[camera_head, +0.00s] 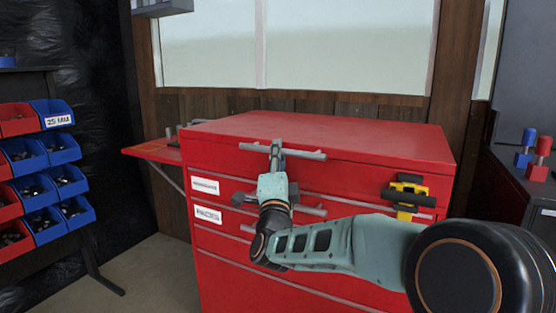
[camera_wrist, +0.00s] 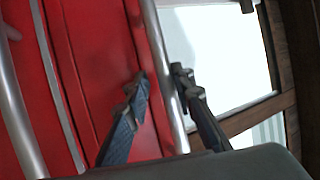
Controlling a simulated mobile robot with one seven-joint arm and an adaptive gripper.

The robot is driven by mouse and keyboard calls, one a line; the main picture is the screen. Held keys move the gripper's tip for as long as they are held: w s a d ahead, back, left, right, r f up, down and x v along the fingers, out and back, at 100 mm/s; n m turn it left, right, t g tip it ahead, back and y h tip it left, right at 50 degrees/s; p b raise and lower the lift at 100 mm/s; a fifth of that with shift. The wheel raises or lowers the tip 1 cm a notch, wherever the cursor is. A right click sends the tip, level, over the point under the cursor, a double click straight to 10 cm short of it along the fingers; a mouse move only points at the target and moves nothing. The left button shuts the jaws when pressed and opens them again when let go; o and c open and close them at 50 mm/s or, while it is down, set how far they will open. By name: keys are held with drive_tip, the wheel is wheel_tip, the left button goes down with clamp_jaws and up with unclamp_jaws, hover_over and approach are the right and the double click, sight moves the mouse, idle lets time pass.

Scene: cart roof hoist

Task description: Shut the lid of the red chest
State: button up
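The red chest (camera_head: 300,265) stands in front of me, with drawers in its front. Its lid (camera_head: 330,127) lies flat or nearly flat across the top; I see no clear gap under its front edge. A grey bar handle (camera_head: 305,154) runs along the upper front. My gripper (camera_head: 277,148) is at this handle, reaching up from below. In the wrist view, the bar (camera_wrist: 158,40) passes between the two fingers of my gripper (camera_wrist: 161,80). The fingers stand apart, with space beside the bar on the left finger's side. Whether the right finger touches it I cannot tell.
A yellow and black tool (camera_head: 409,192) is on the chest's front at the right. A red side shelf (camera_head: 153,151) juts out at the left. Blue and red bins (camera_head: 45,165) stand further left. A dark bench (camera_head: 515,185) is at the right. A window (camera_head: 340,45) is behind.

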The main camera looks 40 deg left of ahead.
drive_tip(key=v, duration=1.2)
idle(0.4)
